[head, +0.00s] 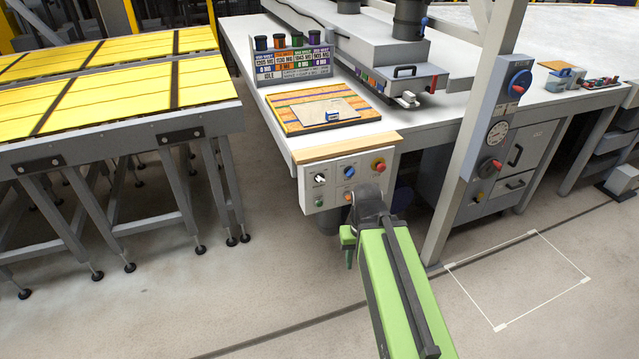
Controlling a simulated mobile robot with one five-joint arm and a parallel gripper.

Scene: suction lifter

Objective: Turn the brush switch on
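A white control panel (308,190) hangs on the front of the white workbench. My gripper (360,210) is at the far end of my green arm, in front of the panel's lower right part. It overlaps the panel in the picture; I cannot tell whether it touches. Its fingers are too small and hidden to judge.
A grey post (465,150) with a blue dial, a gauge and a red-handled valve stands right of my arm. Tables with yellow panels (120,95) stand left. A wooden board (285,108) lies on the bench. The floor left of my arm is free.

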